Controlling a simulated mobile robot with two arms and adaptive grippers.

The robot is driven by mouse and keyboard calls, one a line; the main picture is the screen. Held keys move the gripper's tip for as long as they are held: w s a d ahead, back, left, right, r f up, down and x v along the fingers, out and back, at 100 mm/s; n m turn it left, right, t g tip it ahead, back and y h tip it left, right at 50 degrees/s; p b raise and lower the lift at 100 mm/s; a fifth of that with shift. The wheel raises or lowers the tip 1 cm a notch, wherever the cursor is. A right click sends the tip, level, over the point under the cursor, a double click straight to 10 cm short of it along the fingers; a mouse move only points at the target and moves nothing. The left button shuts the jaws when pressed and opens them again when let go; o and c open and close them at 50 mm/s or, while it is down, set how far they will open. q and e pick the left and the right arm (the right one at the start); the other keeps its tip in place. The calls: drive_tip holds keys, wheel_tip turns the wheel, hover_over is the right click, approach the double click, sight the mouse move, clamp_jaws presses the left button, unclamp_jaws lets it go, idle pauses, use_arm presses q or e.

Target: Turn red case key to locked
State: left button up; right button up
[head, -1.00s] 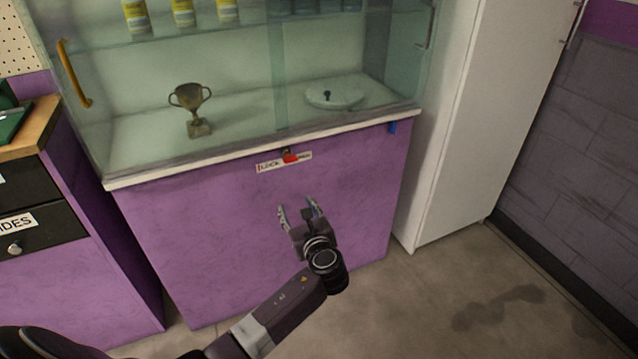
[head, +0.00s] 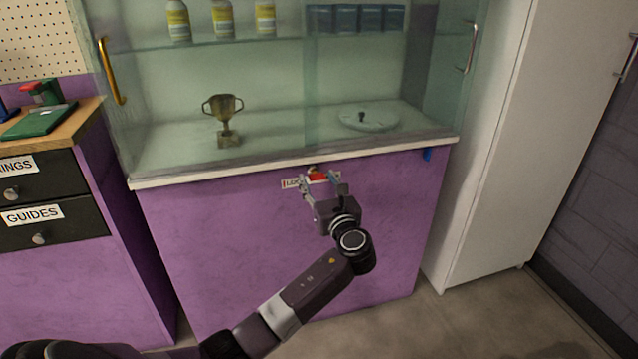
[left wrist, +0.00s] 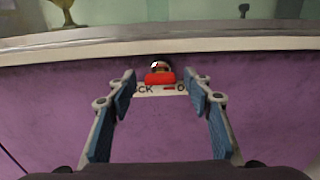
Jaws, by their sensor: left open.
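The red case key (head: 318,176) sits in a lock on the purple front of the display case, just under the white ledge. In the left wrist view the red key (left wrist: 160,79) lies flat and sideways, with a round metal lock behind its top. A white label (left wrist: 150,90) with partly hidden lettering is just below it. My left gripper (head: 319,182) is open at the label, its fingers to either side of the key in the picture. In the left wrist view the open fingers (left wrist: 160,88) frame the key with space on both sides; I see no contact. My right gripper is not in view.
The white ledge (head: 250,164) juts above the lock. Glass doors above enclose a trophy (head: 224,118) and a round white stand (head: 368,118). A drawer cabinet (head: 45,235) stands left, a white cabinet (head: 500,150) right.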

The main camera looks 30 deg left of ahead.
use_arm(q)
drive_tip(key=shift+c, duration=0.4)
drive_tip(key=c, duration=1.1)
drive_tip(key=shift+o, duration=0.2)
